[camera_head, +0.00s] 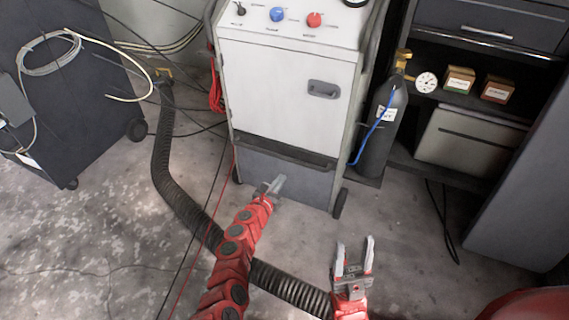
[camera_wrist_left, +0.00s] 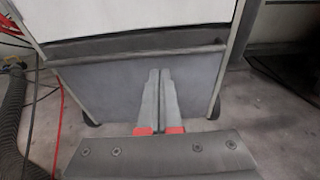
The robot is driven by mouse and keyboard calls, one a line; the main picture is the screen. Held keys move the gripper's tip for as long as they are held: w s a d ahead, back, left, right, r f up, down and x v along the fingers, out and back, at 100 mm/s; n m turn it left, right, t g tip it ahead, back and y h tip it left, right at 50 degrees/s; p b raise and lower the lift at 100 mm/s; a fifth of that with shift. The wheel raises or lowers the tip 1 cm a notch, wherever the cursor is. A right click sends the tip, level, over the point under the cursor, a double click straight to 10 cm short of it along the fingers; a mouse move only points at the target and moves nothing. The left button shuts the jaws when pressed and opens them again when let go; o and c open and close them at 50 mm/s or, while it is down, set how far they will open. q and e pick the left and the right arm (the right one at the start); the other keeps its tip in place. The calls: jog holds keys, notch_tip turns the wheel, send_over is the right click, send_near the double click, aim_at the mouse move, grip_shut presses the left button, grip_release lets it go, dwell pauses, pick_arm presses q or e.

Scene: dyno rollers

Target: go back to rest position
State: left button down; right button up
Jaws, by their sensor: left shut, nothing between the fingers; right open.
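My left gripper (camera_head: 275,184) is on the red arm reaching up from the bottom of the head view. It is shut with nothing in it, in front of the lower grey panel of the white wheeled cabinet (camera_head: 285,90). In the left wrist view its two fingers (camera_wrist_left: 161,75) lie together, pointing at the cabinet's dark lower panel (camera_wrist_left: 110,90). I cannot tell the exact gap to the panel. My right gripper (camera_head: 354,245) is open and empty, over the floor to the right, with its fingers pointing up in the picture.
A black corrugated hose (camera_head: 180,190) runs across the floor behind my left arm. A dark gas cylinder (camera_head: 383,125) and a shelf with small boxes (camera_head: 458,80) stand right of the cabinet. A dark wheeled unit (camera_head: 80,110) stands left.

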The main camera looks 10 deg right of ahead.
pick_arm(q)
jog(key=p+v, duration=0.2)
jog(key=v, duration=0.3)
jog(key=shift+s+a+p, duration=0.1)
jog(key=shift+a+p, duration=0.05)
jog(key=shift+p, duration=0.25)
jog(key=shift+f, duration=0.1)
